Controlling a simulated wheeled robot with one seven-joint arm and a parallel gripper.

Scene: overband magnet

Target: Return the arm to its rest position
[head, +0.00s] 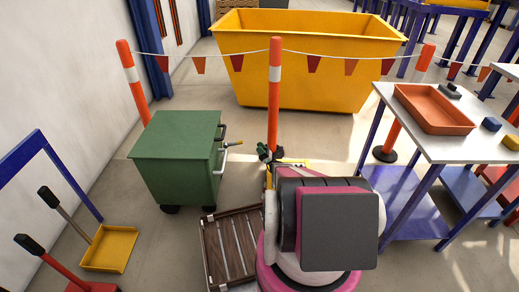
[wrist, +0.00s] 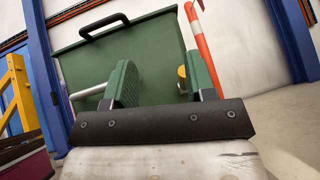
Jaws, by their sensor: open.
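My arm, pink, white and dark grey, reaches forward from the bottom centre of the head view. My gripper (head: 270,153) is at its far end, right of the green wheeled cabinet (head: 176,150) and in front of an orange post. In the wrist view my gripper (wrist: 161,84) shows two green ribbed fingers spread apart with nothing held between them. The green cabinet (wrist: 120,50) with a black handle fills the space beyond the fingers. A yellow knob (wrist: 182,72) shows just left of the right finger; I cannot tell its distance.
A white-topped table (head: 462,148) with an orange tray (head: 433,108) stands at right. Orange posts with a pennant rope (head: 200,54) cross before a yellow skip (head: 305,80). A slatted wooden crate (head: 230,245) lies beside my arm. A yellow dustpan (head: 110,249) is at left.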

